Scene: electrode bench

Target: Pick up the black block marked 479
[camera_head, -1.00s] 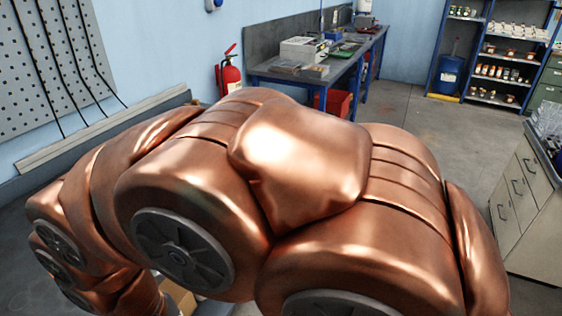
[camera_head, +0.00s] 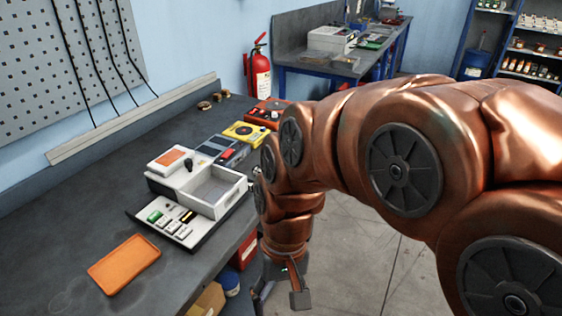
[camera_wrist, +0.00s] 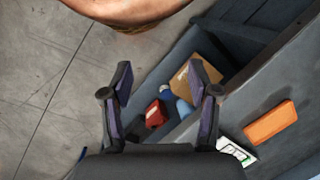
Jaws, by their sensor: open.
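No mark 479 is readable in any view, and I cannot pick out the block. A small black piece (camera_head: 189,161) stands at the white instrument with an open grey compartment (camera_head: 213,188) on the bench. I cannot tell whether it is the block. In front of it is a panel of green, white and black keys (camera_head: 173,223). My gripper (camera_wrist: 160,68) is open and empty in the wrist view, its fingers spread over the floor and the bench's lower shelf. In the head view it hangs off the bench's right edge, partly hidden.
An orange tray (camera_head: 124,264) lies on the dark bench (camera_head: 60,215); it also shows in the wrist view (camera_wrist: 270,122). Yellow (camera_head: 246,133) and red (camera_head: 268,112) devices stand farther back. A red box (camera_wrist: 155,113) and a cardboard box (camera_wrist: 197,80) sit below bench level.

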